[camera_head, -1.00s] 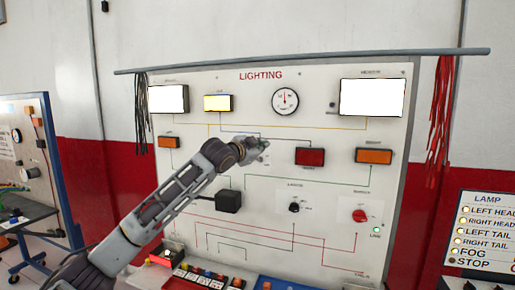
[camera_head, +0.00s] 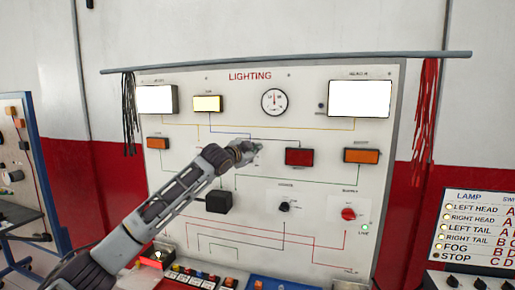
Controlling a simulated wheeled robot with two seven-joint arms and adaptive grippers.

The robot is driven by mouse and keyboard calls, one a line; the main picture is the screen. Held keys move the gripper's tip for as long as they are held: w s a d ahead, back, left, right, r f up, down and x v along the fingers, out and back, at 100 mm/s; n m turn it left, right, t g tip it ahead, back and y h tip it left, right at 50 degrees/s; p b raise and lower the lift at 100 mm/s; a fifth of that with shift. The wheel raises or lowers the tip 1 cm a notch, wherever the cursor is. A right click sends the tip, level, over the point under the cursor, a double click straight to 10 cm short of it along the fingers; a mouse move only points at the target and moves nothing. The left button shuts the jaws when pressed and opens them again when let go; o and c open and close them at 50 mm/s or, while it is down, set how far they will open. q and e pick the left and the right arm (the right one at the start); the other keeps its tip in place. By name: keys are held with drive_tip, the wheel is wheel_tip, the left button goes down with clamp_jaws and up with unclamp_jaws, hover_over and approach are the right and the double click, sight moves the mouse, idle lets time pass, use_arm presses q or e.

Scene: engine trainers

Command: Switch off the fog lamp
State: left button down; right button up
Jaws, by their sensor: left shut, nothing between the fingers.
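A small yellow lamp (camera_head: 207,104), lit, sits at the upper left of the white LIGHTING board (camera_head: 265,175); its label is too small to read. A lamp chart (camera_head: 480,225) at the right edge lists FOG with a lit dot beside it and STOP with a dark dot. Black knobs (camera_head: 452,282) show below the chart, cut off by the frame. My left gripper (camera_head: 254,151) is small in view, shut and empty, in front of the board's middle, left of a red lamp (camera_head: 299,157). I cannot tell its distance from the board. My right gripper is out of view.
Two large white lamps, left (camera_head: 157,99) and right (camera_head: 360,98), are lit. A black rotary switch (camera_head: 284,207) and a red knob (camera_head: 348,214) are on the lower board. Red cables (camera_head: 425,110) hang at right. Another trainer stands at far left.

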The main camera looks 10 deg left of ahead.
use_arm(q)
drive_tip(key=shift+s+a+f, duration=0.2)
drive_tip(key=shift+a+f, duration=0.5)
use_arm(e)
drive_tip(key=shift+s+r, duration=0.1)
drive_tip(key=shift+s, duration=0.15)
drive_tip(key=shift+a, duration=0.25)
use_arm(q)
drive_tip(key=shift+f, duration=0.1)
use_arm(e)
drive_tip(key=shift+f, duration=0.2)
use_arm(q)
drive_tip(key=shift+s+f+t+h+b, duration=0.15)
drive_tip(key=shift+t+h+b, duration=0.2)
drive_tip(key=shift+b, duration=0.35)
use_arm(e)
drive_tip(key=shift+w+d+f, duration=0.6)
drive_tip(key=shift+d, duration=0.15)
